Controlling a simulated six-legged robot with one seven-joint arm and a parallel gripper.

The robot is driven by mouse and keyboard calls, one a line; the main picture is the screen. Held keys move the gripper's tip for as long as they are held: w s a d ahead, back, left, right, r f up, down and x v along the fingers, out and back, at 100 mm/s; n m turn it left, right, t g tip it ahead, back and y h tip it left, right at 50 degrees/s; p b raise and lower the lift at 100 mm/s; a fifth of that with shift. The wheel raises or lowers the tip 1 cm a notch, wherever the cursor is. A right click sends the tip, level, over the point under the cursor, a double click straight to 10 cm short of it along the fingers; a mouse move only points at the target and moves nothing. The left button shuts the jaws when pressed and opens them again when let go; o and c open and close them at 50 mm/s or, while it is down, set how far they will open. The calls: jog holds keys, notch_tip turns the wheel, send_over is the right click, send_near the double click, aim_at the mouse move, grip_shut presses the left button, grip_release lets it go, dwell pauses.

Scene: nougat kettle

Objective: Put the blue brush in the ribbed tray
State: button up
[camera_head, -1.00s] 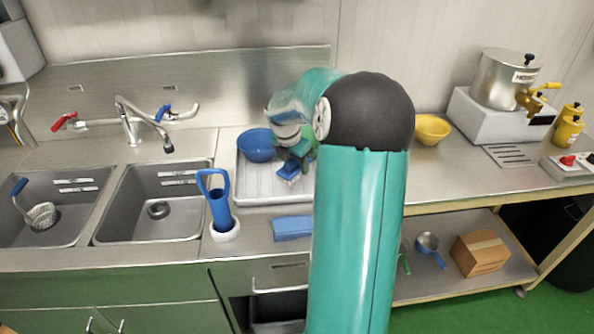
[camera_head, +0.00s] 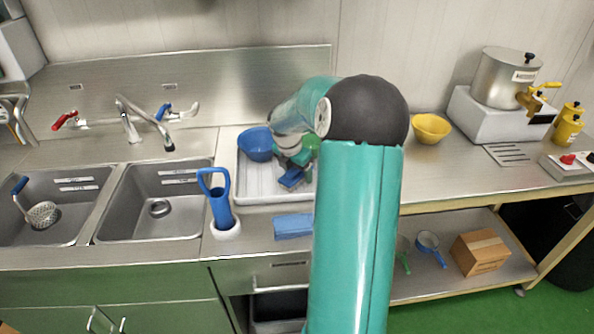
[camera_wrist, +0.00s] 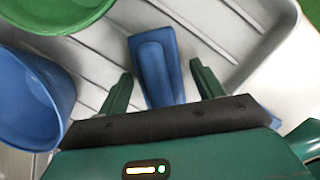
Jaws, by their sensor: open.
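The white ribbed tray (camera_head: 262,193) sits on the counter right of the sinks. The blue brush (camera_wrist: 156,68) is over the tray ribs in the wrist view, and a blue part of it shows in the head view (camera_head: 291,178). My gripper (camera_wrist: 161,72) is open, with one finger on each side of the brush and gaps visible. In the head view my gripper (camera_head: 290,164) is low over the tray. The near end of the brush is hidden by my gripper body. Whether the brush rests fully on the tray floor is hard to tell.
A blue bowl (camera_head: 256,144) and a green bowl (camera_wrist: 50,12) stand in the tray beside my gripper. A blue-handled tool in a white holder (camera_head: 226,231) stands left. A yellow bowl (camera_head: 431,128) is at right.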

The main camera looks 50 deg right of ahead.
jog(key=shift+r, duration=0.1)
jog(key=v, duration=1.1)
jog(key=shift+r, duration=0.15)
jog(key=shift+a+r, duration=0.15)
jog(key=shift+r, duration=0.25)
jog(key=shift+a+r, duration=0.2)
jog(key=shift+a, duration=0.15)
jog(key=s+a+r+m+t, duration=0.1)
jog(key=s+a+r+m, duration=0.15)
jog(key=a, duration=0.45)
jog(key=s+a+r+m+t, duration=0.1)
jog(key=a+r+m, duration=0.1)
jog(key=a+m, duration=0.35)
jog(key=s+a+r+m+t, duration=0.1)
jog(key=s+a+r, duration=0.1)
jog(key=a, duration=0.7)
jog(key=s+a+f+m+t+y, duration=0.2)
jog(key=s+a+m+y, duration=0.1)
jog(key=s+a+m, duration=0.7)
jog(key=shift+s+a, duration=0.55)
jog(key=shift+a, duration=1.15)
jog(key=shift+f, duration=0.1)
